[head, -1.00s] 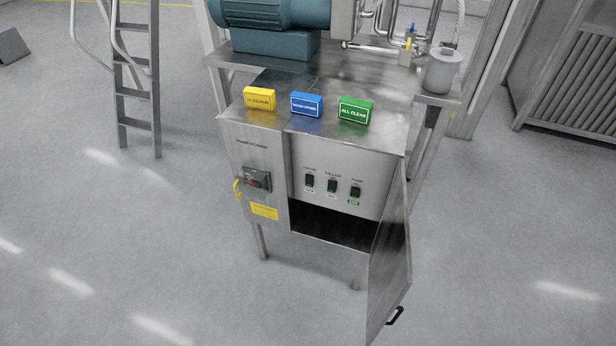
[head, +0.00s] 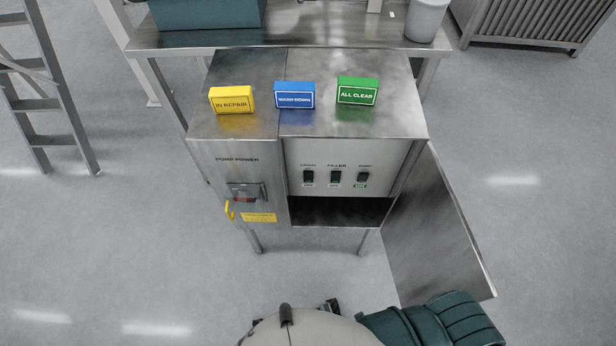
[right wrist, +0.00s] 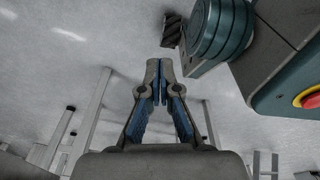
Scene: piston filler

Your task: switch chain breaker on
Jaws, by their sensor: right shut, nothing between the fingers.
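The open cabinet (head: 298,160) shows a row of three dark rocker switches in the head view. The middle one (head: 335,177), under the word filler, also has a white tag. The right one (head: 363,176) has a green tag. My right gripper (right wrist: 158,82) is shut and empty in the right wrist view, pointing over grey floor, with no switch near its fingertips. Part of my own arm shows at the bottom of the head view. My left gripper is not in view.
The cabinet door (head: 440,225) hangs open to the right. A pump power handle (head: 246,193) sits on the left panel. Yellow (head: 231,100), blue (head: 295,95) and green (head: 357,91) sign blocks stand on top. A ladder (head: 50,95) is at left. Floor before the cabinet is clear.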

